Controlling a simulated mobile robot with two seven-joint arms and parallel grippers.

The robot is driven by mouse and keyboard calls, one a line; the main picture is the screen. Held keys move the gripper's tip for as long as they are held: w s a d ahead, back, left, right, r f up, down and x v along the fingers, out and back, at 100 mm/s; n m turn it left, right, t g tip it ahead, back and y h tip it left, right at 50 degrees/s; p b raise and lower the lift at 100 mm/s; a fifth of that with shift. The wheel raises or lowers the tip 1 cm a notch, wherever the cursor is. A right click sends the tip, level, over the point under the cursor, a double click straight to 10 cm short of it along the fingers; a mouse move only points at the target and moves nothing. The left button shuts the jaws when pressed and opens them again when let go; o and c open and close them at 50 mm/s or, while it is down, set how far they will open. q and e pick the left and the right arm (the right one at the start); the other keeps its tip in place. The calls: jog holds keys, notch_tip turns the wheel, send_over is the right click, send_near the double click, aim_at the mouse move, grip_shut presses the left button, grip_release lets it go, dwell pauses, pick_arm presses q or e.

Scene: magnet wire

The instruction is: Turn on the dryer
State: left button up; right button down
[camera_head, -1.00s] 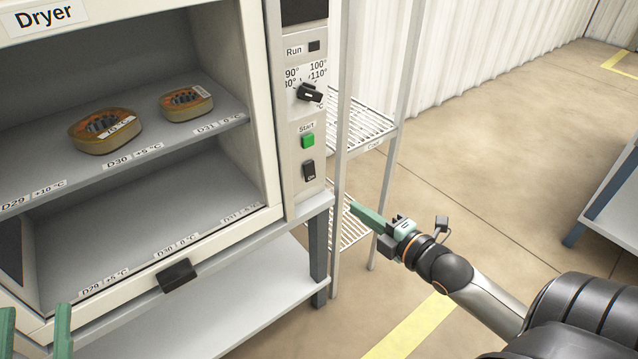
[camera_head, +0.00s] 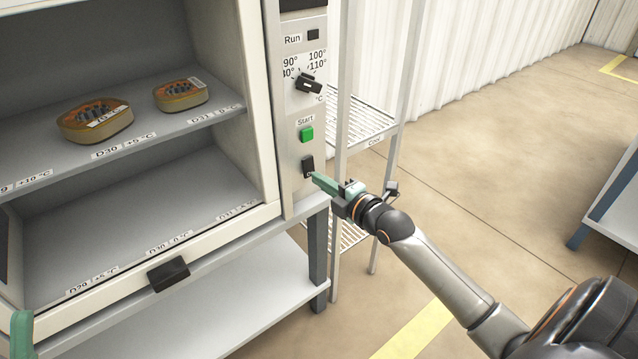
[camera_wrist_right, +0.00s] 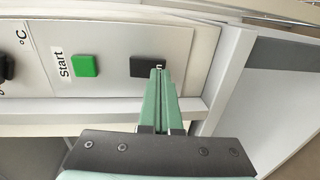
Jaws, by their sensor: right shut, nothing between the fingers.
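The dryer (camera_head: 267,110) stands at the left, and its chamber shows open to view. Its control panel carries a Run indicator (camera_head: 313,34), a black temperature dial (camera_head: 309,84), a green Start button (camera_head: 306,134) and a black On switch (camera_head: 308,166). My right gripper (camera_head: 316,179) is shut and empty, its tips at the lower edge of the On switch. In the right wrist view the fingertips (camera_wrist_right: 158,72) overlap one end of the black switch (camera_wrist_right: 146,66); I cannot tell whether they touch it. My left gripper (camera_head: 21,330) shows only partly at the lower left edge.
Two orange-brown wound parts (camera_head: 95,121) (camera_head: 181,95) lie on the dryer's upper shelf. A black door handle (camera_head: 168,274) is at the chamber's lower front. A wire rack (camera_head: 356,127) stands right of the dryer, and a table (camera_head: 612,205) is at the far right.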

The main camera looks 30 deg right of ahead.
jog(key=shift+w, duration=0.45)
jog(key=shift+w+f+t+b, duration=0.1)
jog(key=shift+w+t+b, duration=0.15)
jog(key=shift+b, duration=0.25)
jog(key=shift+s, duration=0.1)
